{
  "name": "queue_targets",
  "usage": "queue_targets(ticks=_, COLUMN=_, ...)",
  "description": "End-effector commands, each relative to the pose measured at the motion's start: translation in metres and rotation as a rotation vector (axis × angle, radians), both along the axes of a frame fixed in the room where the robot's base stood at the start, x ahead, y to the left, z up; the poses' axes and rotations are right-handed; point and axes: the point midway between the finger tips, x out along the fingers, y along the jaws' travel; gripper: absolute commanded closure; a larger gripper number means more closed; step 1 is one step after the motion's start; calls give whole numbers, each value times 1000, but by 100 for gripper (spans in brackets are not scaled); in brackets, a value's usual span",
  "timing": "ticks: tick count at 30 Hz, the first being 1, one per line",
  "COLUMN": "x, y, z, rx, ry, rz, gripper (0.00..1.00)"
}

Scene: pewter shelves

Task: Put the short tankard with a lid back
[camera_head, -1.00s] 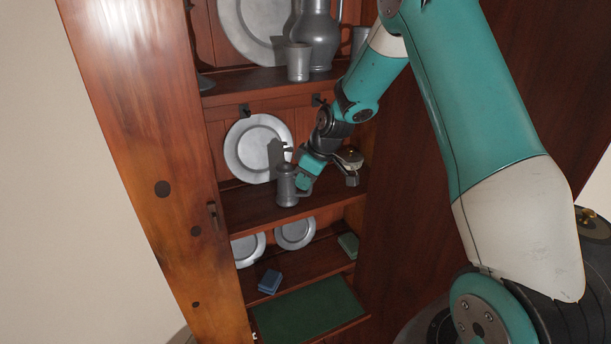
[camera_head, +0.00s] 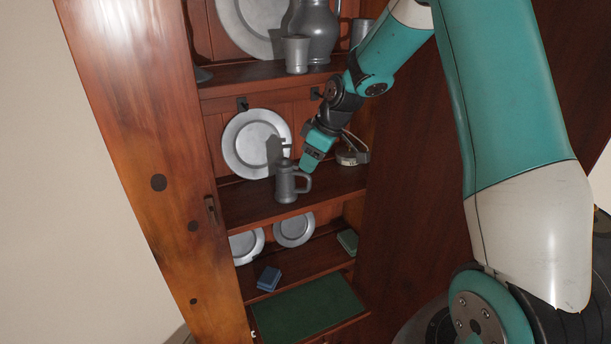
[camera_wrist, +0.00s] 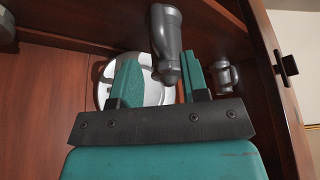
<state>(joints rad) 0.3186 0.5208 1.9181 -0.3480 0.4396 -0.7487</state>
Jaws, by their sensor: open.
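The short pewter tankard with a lid (camera_head: 286,184) stands upright on the middle shelf, its handle on the right. In the wrist view, which looks upside down, a dark pewter vessel (camera_wrist: 167,42) that appears to be this tankard shows between and beyond the fingers. My gripper (camera_head: 309,163) is just right of and above the tankard's handle, apparently apart from it. In the wrist view my gripper (camera_wrist: 160,70) has its teal fingers spread with nothing held. The far finger is partly hidden in the head view.
A plate (camera_head: 256,143) leans behind the tankard. A round metal piece (camera_head: 346,156) sits at the shelf's right end. Another handled vessel (camera_wrist: 222,75) shows in the wrist view. A cup (camera_head: 296,54) and a jug (camera_head: 316,32) stand above. The lower shelf holds plates and small boxes.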

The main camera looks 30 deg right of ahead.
Motion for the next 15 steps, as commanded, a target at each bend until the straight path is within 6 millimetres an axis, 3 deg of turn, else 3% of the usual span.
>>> queue_targets(ticks=7, x=-15, y=-12, z=44, rx=-2, ry=-2, rz=-1, gripper=59)
queue_targets(ticks=15, x=-22, y=-15, z=63, rx=0, ry=1, rz=0, gripper=59)
